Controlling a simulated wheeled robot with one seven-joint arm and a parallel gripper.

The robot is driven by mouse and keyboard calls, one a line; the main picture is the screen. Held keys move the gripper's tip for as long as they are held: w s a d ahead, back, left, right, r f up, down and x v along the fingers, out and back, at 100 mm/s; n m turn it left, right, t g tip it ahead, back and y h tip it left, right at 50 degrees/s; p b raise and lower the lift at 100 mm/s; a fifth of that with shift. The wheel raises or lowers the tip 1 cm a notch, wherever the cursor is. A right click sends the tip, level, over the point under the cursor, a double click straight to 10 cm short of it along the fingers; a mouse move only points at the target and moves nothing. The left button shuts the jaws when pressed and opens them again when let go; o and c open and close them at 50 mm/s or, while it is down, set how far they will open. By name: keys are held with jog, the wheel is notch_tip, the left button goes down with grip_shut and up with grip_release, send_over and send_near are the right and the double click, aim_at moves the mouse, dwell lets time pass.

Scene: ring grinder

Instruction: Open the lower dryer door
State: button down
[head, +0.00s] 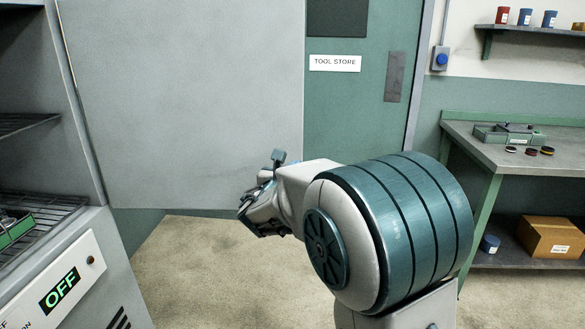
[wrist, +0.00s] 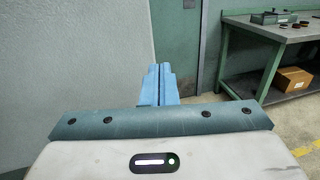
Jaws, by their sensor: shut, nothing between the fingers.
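The dryer cabinet (head: 95,240) stands at the left in the head view, its front open onto wire racks (head: 50,212). A large flat grey door (head: 190,100) stands swung out from the cabinet's right edge, its inside recess not visible. The same pale grey panel fills the left of the wrist view (wrist: 75,60). My gripper (head: 246,222) is in front of the door's lower right part in the head view; no contact with it shows. In the wrist view its blue fingers (wrist: 158,75) are together with nothing between them. No door handle is visible.
A control panel with a lit OFF sign (head: 60,290) is below the racks. A green tool store door (head: 345,110) is behind. A workbench (head: 500,152) with a box (head: 550,237) on its lower shelf stands at the right. Bare floor (head: 200,270) lies between.

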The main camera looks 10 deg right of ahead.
jog(key=s+a, duration=0.2)
jog(key=s, duration=0.7)
jog(key=s+d+f+m+g+p, duration=0.25)
jog(key=s+d+m+g, duration=0.25)
jog(key=s+m, duration=0.3)
jog(key=s+d+f+m+g+p, duration=0.2)
jog(key=s+d+m+g+p, duration=0.1)
jog(key=s+d+m+g, duration=0.4)
jog(key=s+a+m+g+y+p, duration=0.1)
jog(key=s+a+m+y+p, duration=0.3)
jog(key=s+a+m+y, duration=0.4)
jog(key=s+a+m, duration=0.2)
jog(key=m, duration=0.5)
jog(key=shift+s+m+y+p, duration=0.15)
jog(key=shift+m+y+p, duration=0.15)
jog(key=shift+y+p, duration=0.1)
